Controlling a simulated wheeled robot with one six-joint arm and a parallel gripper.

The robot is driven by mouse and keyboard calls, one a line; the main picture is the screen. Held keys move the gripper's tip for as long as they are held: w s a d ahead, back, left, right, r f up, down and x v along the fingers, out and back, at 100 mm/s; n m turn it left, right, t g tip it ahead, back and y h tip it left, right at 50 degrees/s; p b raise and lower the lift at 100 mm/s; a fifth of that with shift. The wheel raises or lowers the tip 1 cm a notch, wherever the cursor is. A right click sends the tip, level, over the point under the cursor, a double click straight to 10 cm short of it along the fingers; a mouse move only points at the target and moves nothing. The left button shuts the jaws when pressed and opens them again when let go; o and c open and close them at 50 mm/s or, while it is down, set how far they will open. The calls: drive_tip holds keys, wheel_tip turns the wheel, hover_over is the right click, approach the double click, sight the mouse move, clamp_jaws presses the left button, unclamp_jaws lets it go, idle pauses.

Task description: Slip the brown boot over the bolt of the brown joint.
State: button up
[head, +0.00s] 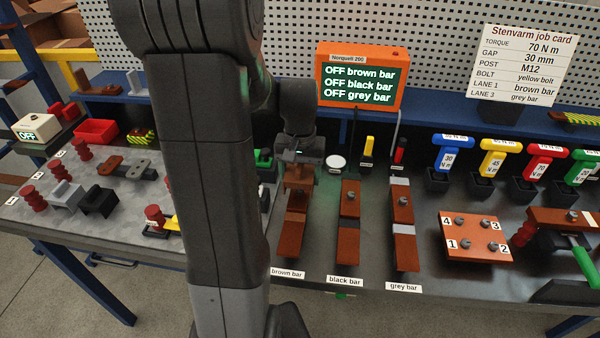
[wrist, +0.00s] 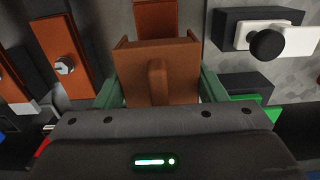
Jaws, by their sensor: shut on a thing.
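The brown boot (wrist: 157,70) is between the green fingers of my gripper (wrist: 158,92) in the wrist view. It is an open-ended brown cover with a raised rib. In the head view my gripper (head: 300,160) points down over the far part of the brown joint, with the boot (head: 298,177) below it. The copper bar of the brown joint (head: 292,235) runs toward the table's front edge, behind the "brown bar" label. The joint's bolt is hidden by the boot and gripper. I cannot tell whether the boot touches the bar.
The black bar joint (head: 349,225) and grey bar joint (head: 404,225) stand to the right with exposed bolts. An orange display (head: 360,77) reads OFF for all three bars. A copper plate with numbered bolts (head: 474,236) lies further right. My arm hides part of the left table.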

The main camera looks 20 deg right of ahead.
drive_tip(key=shift+f+b, duration=1.55)
drive_tip(key=shift+f, duration=0.6)
drive_tip(key=o, duration=1.1)
drive_tip(key=shift+c, duration=0.2)
wheel_tip(320, 180, up, 14)
drive_tip(key=shift+f, duration=0.1)
